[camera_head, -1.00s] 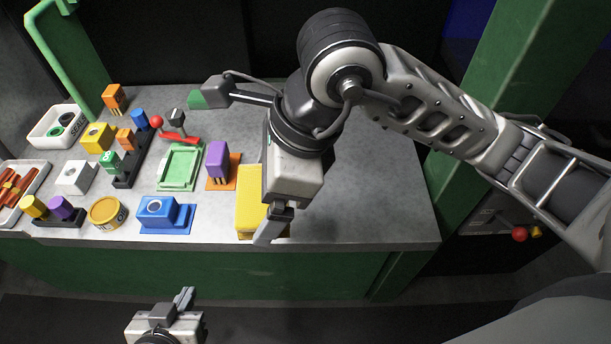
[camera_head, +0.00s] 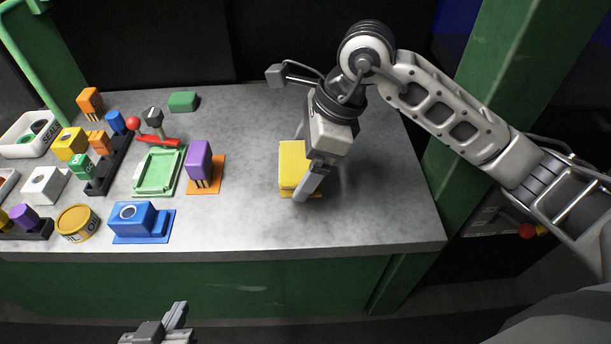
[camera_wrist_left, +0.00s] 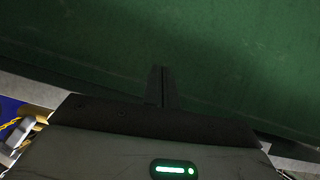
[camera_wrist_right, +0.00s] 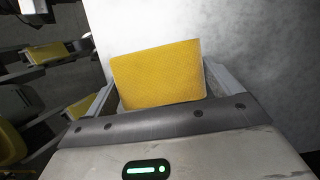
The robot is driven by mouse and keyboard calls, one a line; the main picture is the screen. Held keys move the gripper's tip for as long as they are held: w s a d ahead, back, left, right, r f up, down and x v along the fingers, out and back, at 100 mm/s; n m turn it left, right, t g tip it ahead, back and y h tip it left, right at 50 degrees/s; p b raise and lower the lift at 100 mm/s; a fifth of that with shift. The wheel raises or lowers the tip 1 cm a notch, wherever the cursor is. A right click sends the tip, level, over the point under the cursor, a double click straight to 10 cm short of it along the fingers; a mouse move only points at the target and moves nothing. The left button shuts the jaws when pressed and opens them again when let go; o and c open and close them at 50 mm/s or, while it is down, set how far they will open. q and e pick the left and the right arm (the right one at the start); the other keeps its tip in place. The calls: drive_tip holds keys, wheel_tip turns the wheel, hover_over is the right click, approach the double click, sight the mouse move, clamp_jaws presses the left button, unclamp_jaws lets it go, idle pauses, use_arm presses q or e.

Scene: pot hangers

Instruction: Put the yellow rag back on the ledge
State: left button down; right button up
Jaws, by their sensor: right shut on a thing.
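The yellow rag (camera_head: 292,163) looks like a thick yellow block, over the right part of the grey tabletop in the head view. My right gripper (camera_head: 308,166) points down and is shut on it, with one finger on each side. In the right wrist view the rag (camera_wrist_right: 158,75) fills the space between the fingers. I cannot tell whether the rag touches the tabletop. My left gripper (camera_head: 178,318) is shut and empty, low in front of the table; its fingertips (camera_wrist_left: 162,88) are together in the left wrist view. I cannot tell which surface is the ledge.
The grey tabletop (camera_head: 385,215) is clear right of the rag. To its left stand a purple block (camera_head: 198,160), a blue block (camera_head: 143,220), a green tray (camera_head: 158,170) and several other pieces. A green post (camera_head: 490,130) rises at the right.

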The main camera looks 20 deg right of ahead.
drive_tip(key=f+b, duration=0.1)
drive_tip(key=f, duration=0.1)
drive_tip(key=f+b, duration=0.1)
drive_tip(key=shift+w+d+f, duration=0.2)
drive_tip(key=shift+f, duration=0.3)
drive_tip(key=o, duration=0.9)
drive_tip(key=shift+c, duration=0.2)
use_arm(q)
drive_tip(key=shift+f, duration=0.4)
drive_tip(key=shift+r, duration=0.1)
drive_tip(key=p, duration=0.2)
drive_tip(key=r+p, duration=0.1)
drive_tip(key=p, duration=0.1)
drive_tip(key=shift+s+a, duration=0.1)
drive_tip(key=shift+a, duration=0.15)
use_arm(e)
drive_tip(key=v, duration=0.7)
drive_tip(key=shift+r, duration=0.4)
